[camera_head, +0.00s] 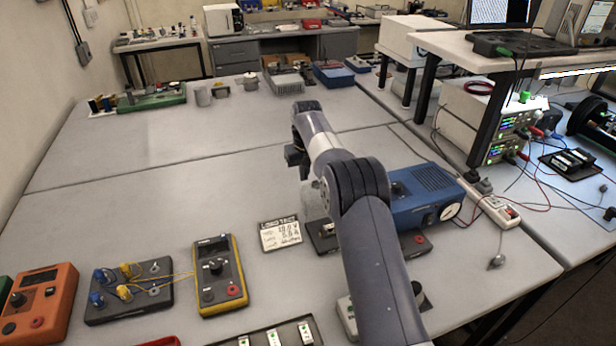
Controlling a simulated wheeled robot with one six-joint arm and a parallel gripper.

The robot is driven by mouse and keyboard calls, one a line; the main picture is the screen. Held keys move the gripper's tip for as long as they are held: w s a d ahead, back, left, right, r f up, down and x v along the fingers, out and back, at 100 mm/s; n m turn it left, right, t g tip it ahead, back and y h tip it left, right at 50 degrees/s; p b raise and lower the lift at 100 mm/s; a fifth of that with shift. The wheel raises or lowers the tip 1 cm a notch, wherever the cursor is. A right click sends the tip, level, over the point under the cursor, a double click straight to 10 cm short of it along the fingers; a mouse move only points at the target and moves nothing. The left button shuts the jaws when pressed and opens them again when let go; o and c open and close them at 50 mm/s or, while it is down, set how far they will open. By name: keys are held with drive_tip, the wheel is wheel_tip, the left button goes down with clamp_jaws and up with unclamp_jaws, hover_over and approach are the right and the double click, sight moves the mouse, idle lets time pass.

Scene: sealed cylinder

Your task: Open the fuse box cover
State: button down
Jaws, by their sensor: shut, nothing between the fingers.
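My arm reaches in from the bottom right and bends down over the middle of the table. My gripper (296,157) shows as a dark piece at its end, shut and holding nothing; its fingertips are hard to make out. A pale, clear-looking box (314,199), possibly the fuse box cover, stands just below it, partly hidden behind my arm. A dark base (323,238) lies below the box and continues to the right behind my arm. I cannot tell whether the gripper touches the box or whether the cover is open.
A blue power unit (428,193) stands right of my arm. The table's (150,190) middle left is clear.

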sight(310, 184)
drive_tip(key=shift+s+d+r, duration=0.15)
drive_tip(key=shift+s, duration=0.4)
drive_tip(key=shift+s+d+r, duration=0.2)
drive_tip(key=shift+s, duration=0.4)
drive_tip(key=shift+s+d+r, duration=0.15)
drive_tip(key=shift+s, duration=0.4)
drive_tip(key=shift+b, duration=0.35)
drive_tip(key=shift+s+d+r+t+b, duration=0.25)
drive_tip(key=shift+s+t+b, duration=0.35)
drive_tip(key=shift+b, duration=0.6)
drive_tip(key=shift+s+d+r+p, duration=0.2)
drive_tip(key=shift+s+r+p, duration=0.4)
drive_tip(key=shift+s, duration=0.2)
drive_tip(key=shift+w+a+f, duration=0.1)
drive_tip(key=shift+w+f, duration=0.1)
drive_tip(key=shift+w, duration=0.05)
drive_tip(key=b+v, duration=0.1)
drive_tip(key=v, duration=0.9)
drive_tip(key=shift+s+r, duration=0.2)
drive_tip(key=shift+r, duration=0.2)
drive_tip(key=shift+f, duration=0.1)
drive_tip(key=x, duration=0.9)
drive_tip(key=shift+w+f+p, duration=0.15)
drive_tip(key=shift+f+p, duration=0.2)
drive_tip(key=shift+p, duration=0.05)
